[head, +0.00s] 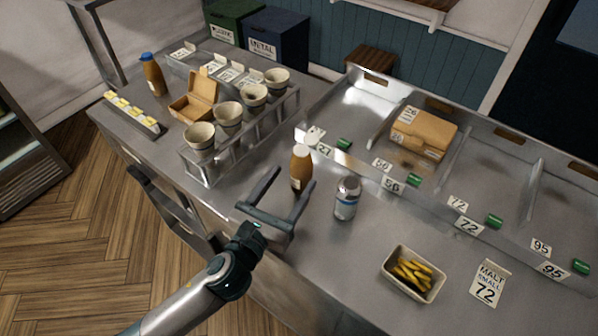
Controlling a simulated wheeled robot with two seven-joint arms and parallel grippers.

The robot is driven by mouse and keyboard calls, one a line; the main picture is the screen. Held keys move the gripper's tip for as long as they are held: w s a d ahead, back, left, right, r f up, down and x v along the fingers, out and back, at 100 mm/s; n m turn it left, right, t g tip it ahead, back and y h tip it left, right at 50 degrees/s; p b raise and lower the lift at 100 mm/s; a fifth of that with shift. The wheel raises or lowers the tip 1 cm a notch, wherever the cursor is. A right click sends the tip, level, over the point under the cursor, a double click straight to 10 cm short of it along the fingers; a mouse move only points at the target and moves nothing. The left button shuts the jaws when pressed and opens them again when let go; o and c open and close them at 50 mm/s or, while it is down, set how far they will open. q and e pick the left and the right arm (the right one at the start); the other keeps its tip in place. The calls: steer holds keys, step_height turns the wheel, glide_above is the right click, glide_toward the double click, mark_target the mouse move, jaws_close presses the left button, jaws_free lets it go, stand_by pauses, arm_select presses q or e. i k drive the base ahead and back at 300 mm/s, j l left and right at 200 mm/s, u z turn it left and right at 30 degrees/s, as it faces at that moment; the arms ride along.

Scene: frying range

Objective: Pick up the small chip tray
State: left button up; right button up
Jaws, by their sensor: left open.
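The small chip tray (413,273) is a pale rectangular tray with several yellow chips in it. It rests upright on the steel counter at the lower right, left of a card reading "MALT SMALL 72" (489,284). My left gripper (288,204) is open and empty over the front edge of the counter, well to the left of the tray. One finger reaches close to a brown bottle (301,168); I cannot tell whether they touch. My right gripper is not in view.
A silver shaker (346,198) stands between my left gripper and the tray. Numbered bays line the back, one holding a brown box (423,133). A rack of cups (229,116) stands at the left. The counter around the tray is mostly clear.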

mark_target(421, 282)
steer(key=k+j+z, duration=0.1)
steer(key=z, duration=0.3)
steer(key=k+z, duration=0.2)
steer(key=z, duration=0.25)
steer(key=i+z, duration=0.2)
steer(key=i+j, duration=0.05)
steer(key=i, duration=0.05)
